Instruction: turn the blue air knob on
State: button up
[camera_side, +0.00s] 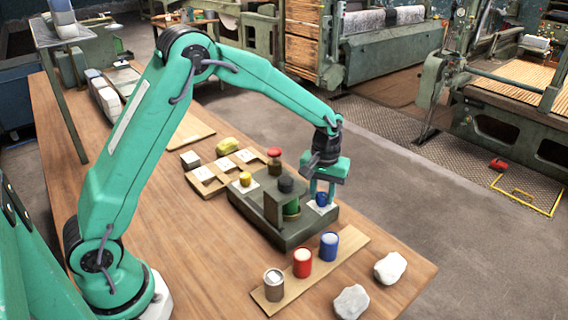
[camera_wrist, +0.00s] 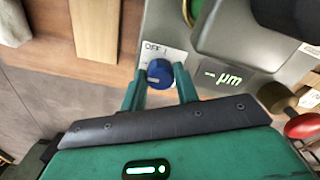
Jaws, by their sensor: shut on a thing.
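The blue air knob (camera_side: 321,199) sits on a white label plate at the right end of the grey-green device (camera_side: 290,232). My gripper (camera_side: 320,196) reaches down from above with a finger on either side of the knob, shut on it. In the wrist view the blue knob (camera_wrist: 159,73) lies between the two green fingertips. The white plate (camera_wrist: 152,50) behind it reads "OFF" with an "I" beside it. A pale mark shows low on the knob's face; I cannot tell its setting for sure.
The device also carries a red-topped knob (camera_side: 274,153) and a yellow knob (camera_side: 245,178). A wooden strip (camera_side: 312,270) with grey, red and blue cups lies in front. Two pale stones (camera_side: 390,267) lie near the table's right corner. A compartmented wooden tray (camera_side: 220,174) lies behind.

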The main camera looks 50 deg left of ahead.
aim_at(321, 194)
jog(key=shift+w+a+r, duration=0.1)
jog(key=shift+a, duration=0.05)
jog(key=o, duration=1)
jog(key=shift+r, duration=3.85)
